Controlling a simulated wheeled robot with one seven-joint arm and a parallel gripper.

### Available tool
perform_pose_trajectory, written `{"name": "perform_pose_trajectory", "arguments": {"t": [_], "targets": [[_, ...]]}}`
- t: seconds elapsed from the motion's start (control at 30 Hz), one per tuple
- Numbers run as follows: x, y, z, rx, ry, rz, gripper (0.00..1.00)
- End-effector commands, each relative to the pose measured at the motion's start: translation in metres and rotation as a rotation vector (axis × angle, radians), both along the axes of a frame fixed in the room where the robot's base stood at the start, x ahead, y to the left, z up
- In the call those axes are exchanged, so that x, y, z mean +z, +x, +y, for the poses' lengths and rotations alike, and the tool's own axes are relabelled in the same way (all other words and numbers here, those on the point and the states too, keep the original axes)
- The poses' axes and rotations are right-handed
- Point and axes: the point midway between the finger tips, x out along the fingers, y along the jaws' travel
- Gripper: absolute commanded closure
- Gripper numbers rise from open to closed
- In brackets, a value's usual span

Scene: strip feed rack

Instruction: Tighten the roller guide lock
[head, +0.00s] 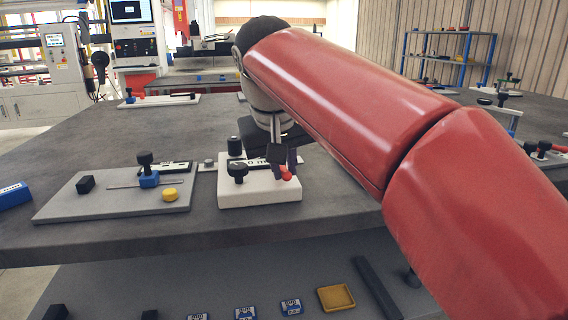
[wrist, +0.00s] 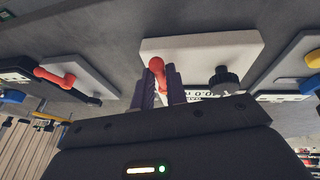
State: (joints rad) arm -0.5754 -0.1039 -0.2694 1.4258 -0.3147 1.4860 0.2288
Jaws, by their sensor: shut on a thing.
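A white block (head: 262,192) stands on the grey table and carries a red lever (head: 287,176), a black knob (head: 237,170) and a display strip. No label names the roller guide lock; the red lever looks like a lock handle. My gripper (head: 282,164) is at the right part of the block, shut on the red lever. In the wrist view, the two dark fingers (wrist: 160,86) stand on either side of the lever (wrist: 157,66), whose rounded red end shows between them. The black knob (wrist: 223,78) is beside them. The lever's base is hidden by the fingers.
A blue box (head: 14,195) lies farther left. A lower shelf holds a yellow tray (head: 336,297).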

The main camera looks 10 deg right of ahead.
Motion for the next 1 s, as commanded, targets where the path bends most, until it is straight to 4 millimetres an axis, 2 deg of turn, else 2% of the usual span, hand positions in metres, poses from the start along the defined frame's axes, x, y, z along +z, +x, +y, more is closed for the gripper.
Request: {"name": "perform_pose_trajectory", "arguments": {"t": [0.07,0.1,0.27,0.57,1.0], "targets": [[0.001,0.0,0.001,0.001,0.002,-0.003,1.0],[0.001,0.0,0.0,0.002,0.002,-0.004,0.83],[0.001,0.0,0.0,0.002,0.001,-0.003,0.64],[0.003,-0.001,0.0,0.002,0.001,-0.003,0.64],[0.061,-0.025,0.012,0.002,0.002,-0.004,0.64]]}}
